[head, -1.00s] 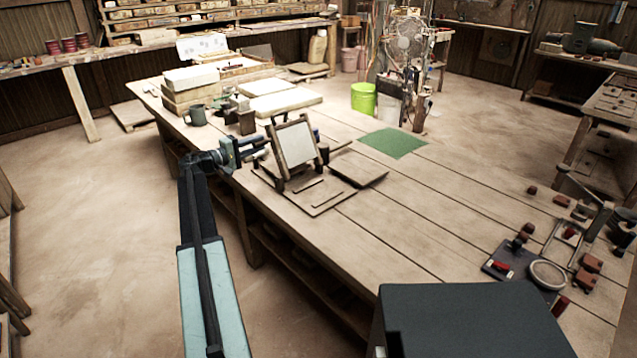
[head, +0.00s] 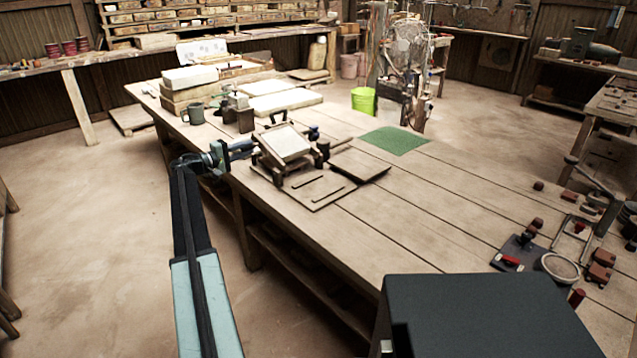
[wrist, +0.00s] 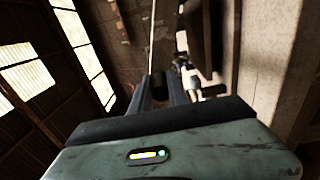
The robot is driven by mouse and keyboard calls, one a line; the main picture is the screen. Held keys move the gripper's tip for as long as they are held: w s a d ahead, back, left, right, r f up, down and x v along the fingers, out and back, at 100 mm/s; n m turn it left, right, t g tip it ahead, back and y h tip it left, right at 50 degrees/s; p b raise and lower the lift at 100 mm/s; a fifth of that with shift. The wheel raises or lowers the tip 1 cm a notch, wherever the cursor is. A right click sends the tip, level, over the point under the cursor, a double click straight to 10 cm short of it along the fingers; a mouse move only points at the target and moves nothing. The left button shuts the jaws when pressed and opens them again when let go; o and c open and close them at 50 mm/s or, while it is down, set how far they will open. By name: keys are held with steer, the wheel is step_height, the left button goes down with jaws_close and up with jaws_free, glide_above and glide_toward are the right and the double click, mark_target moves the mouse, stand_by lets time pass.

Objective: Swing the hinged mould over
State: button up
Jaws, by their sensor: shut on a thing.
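The hinged mould (head: 286,143) is a wooden frame with a pale flat face, on a wooden base board (head: 318,193) with two thin strips. It is tilted, lying flatter than upright, its pale face up. My gripper (head: 250,147) is at the mould's left side. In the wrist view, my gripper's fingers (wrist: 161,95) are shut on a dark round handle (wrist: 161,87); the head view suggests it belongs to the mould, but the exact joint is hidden.
A wooden plate (head: 360,165) lies right of the mould, with a green mat (head: 395,141) beyond. A mug (head: 194,114), pale slabs (head: 285,103) and stacked blocks (head: 190,88) stand behind.

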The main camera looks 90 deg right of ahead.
steer(key=f+b, duration=0.1)
steer(key=d+f+b, duration=0.1)
steer(key=f+b, duration=0.1)
steer(key=w+f+b, duration=0.1)
steer(key=shift+d+f+b, duration=0.15)
steer(key=shift+f+b, duration=0.05)
steer(key=shift+b, duration=0.15)
steer(key=shift+r, duration=0.2)
steer(key=o, duration=0.8)
steer(key=v, duration=0.8)
